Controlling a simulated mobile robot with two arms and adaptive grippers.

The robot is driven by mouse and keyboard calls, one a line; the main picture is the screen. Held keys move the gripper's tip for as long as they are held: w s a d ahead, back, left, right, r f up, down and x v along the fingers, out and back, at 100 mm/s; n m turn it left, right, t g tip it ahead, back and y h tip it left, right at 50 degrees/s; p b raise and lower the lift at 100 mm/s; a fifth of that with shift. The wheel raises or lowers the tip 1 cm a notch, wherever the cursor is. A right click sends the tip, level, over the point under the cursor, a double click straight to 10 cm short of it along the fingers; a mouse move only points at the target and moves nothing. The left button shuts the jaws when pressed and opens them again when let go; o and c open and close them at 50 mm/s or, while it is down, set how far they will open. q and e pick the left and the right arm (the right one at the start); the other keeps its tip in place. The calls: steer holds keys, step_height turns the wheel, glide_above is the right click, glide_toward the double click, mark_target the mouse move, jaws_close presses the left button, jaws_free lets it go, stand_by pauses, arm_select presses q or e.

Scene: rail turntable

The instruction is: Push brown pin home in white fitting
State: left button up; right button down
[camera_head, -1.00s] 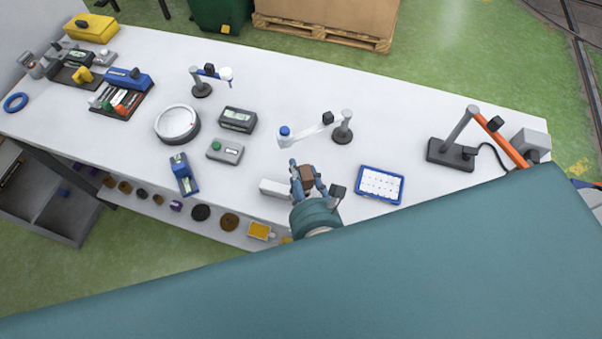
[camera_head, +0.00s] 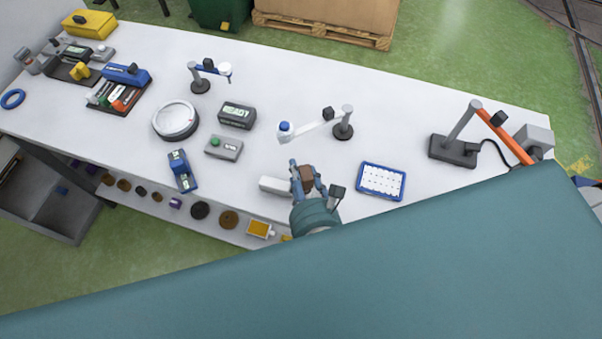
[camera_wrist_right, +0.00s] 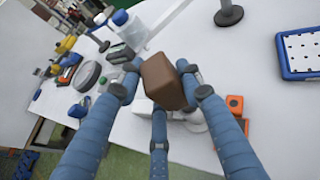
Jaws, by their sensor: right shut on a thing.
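My right gripper (camera_head: 307,180) is shut on a brown block-like piece (camera_head: 306,172), likely the brown pin's head, at the near edge of the white bench. In the right wrist view the brown piece (camera_wrist_right: 169,82) sits between the blue fingers. A white block (camera_head: 274,187), likely the white fitting, lies just left of the gripper; part of it shows behind the fingers in the wrist view (camera_wrist_right: 139,106). Whether the pin touches or enters it is hidden by the fingers. My left gripper is not in view.
A blue tray (camera_head: 381,181) lies to the right. A grey box with a green button (camera_head: 223,147), a display reading READY (camera_head: 237,115) and a round dial (camera_head: 175,120) stand left. An orange block (camera_wrist_right: 236,104) shows in the wrist view.

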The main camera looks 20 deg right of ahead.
steer(key=shift+f+b, duration=1.15)
steer(key=shift+f, duration=0.6)
steer(key=c, duration=1.1)
jaws_free()
steer(key=v, duration=1.2)
